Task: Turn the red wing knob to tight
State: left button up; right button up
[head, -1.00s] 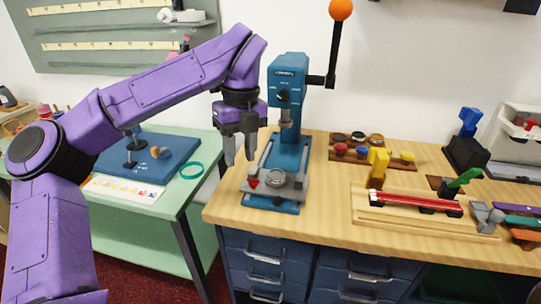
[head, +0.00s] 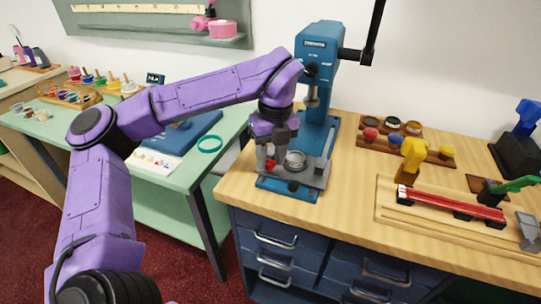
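The red wing knob (head: 271,164) sits low on the left side of the blue press (head: 318,95), at the grey vise on its base. Only a small part of the knob shows. My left gripper (head: 272,163) points down right at the knob, its grey fingers apart and partly covering it. I cannot tell whether the fingers touch the knob. My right gripper is out of view.
The press's round grey cup (head: 295,160) and column stand close to the right of my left gripper. A wooden rack with several colored knobs (head: 371,134), a yellow clamp (head: 412,157) and a red bar (head: 450,205) lie farther right. The counter's front middle is clear.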

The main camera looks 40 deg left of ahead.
pick_arm(q)
grip_shut()
jog(key=shift+m+p, duration=0.3)
jog(key=shift+m, duration=0.1)
jog(key=m+p, duration=0.2)
jog(key=m, duration=0.2)
jog(key=shift+r, duration=0.2)
jog(key=m+p, duration=0.3)
jog(key=m, duration=0.1)
jog(key=shift+t+p, duration=0.3)
jog(key=shift+f+m+p, duration=0.15)
jog(key=shift+m+p, duration=0.3)
jog(key=shift+m, duration=0.35)
